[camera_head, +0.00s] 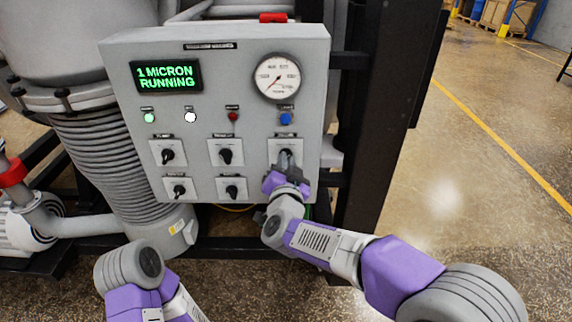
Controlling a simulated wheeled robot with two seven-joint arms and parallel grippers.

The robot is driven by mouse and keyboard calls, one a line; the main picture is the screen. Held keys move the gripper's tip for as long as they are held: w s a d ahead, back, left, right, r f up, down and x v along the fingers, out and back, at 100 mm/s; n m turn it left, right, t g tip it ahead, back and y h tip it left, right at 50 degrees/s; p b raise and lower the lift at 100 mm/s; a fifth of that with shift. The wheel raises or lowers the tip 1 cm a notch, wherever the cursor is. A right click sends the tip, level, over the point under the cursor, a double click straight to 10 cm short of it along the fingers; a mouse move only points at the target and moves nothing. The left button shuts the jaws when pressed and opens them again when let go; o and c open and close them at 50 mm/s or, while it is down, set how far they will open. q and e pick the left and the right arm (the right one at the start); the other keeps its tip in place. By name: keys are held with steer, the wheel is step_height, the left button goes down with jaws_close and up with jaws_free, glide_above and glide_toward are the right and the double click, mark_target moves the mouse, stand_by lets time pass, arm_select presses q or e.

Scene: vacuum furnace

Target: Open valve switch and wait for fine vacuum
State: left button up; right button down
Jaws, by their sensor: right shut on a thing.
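A grey control panel (120,75) faces me, with a green-lettered display (166,77) reading "1 MICRON RUNNING". A round dial gauge (277,78) sits at its upper right. Several black rotary switches are on white plates; one is at the upper left (167,155) and one in the middle (225,156). My right gripper (286,163) is at the upper right switch plate (274,146), shut on the switch there, which it mostly hides. Labels are too small to read. My left arm shows at the bottom left; its gripper is not visible.
Lamps sit under the display: green (149,118), white (190,117), red (233,117) and blue (286,118). A ribbed grey duct (100,150) stands left of the panel, a black frame post (375,110) right of it. Open floor lies at the right.

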steer(key=c, duration=1.2)
jaws_free()
steer(key=shift+s, duration=0.1)
steer(key=s, duration=0.7)
steer(key=shift+s+p, duration=0.25)
steer(key=shift+p, duration=0.15)
steer(key=s+d+f+n+g+y, duration=0.1)
steer(key=d+f+g, duration=0.15)
steer(key=f, duration=0.85)
steer(key=d+f+n+g, duration=0.2)
steer(key=f+g, duration=0.2)
steer(key=f, duration=0.7)
steer(key=s+d+f+n+g+y, duration=0.1)
steer(key=d+f+g, duration=0.2)
steer(key=f, duration=0.9)
steer(key=s+f+g, duration=0.2)
steer(key=s+f, duration=0.3)
steer(key=s, duration=0.2)
steer(key=s+d+f+g+y, duration=0.1)
steer(key=s+f+g, duration=0.2)
steer(key=s+f, duration=0.2)
steer(key=s+f+g+y, duration=0.1)
steer(key=s+f+g, duration=0.2)
steer(key=s+f, duration=0.3)
steer(key=shift+s+d, duration=0.2)
steer(key=shift+s, duration=0.5)
steer(key=shift+s+d, duration=0.2)
steer(key=shift+s, duration=0.5)
